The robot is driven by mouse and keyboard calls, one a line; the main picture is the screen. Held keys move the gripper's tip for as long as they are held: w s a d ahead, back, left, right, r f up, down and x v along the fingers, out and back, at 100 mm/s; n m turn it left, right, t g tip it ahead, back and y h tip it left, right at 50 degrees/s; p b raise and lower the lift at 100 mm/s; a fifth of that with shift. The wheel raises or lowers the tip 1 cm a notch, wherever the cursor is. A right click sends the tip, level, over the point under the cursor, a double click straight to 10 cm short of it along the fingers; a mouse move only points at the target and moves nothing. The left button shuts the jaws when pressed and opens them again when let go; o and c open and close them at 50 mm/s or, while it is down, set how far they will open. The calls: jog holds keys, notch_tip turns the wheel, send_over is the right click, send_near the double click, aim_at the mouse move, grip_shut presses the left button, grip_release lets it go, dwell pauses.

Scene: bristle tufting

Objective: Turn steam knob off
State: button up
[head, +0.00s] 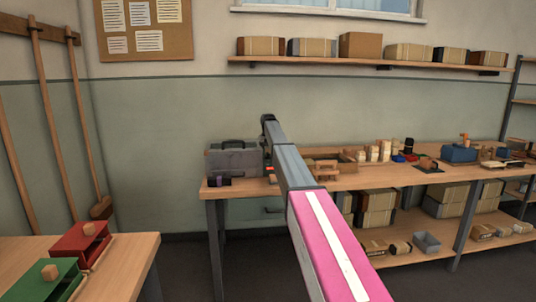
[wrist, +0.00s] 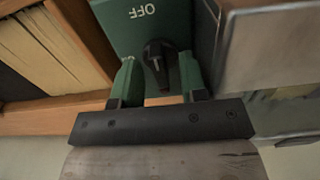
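A black knob (wrist: 156,58) sits on a green panel (wrist: 115,22) in the wrist view. White letters reading OFF stand upside down on the panel above the knob. The knob's narrow end points down in the picture, away from the letters. My gripper (wrist: 160,72) is open, with one green finger on each side of the knob. I cannot tell whether either finger touches it. In the head view my arm reaches toward the far workbench (head: 390,180); the knob, the panel and my fingers cannot be made out there.
In the wrist view a grey metal box (wrist: 270,45) is close on the right and a wooden frame (wrist: 85,40) on the left. In the head view a grey toolbox (head: 228,160) stands on the bench's left end. A nearer table (head: 125,262) holds red and green boxes.

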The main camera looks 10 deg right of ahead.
notch_tip(320, 180, up, 11)
jog(key=shift+f, duration=0.2)
dwell(0.4)
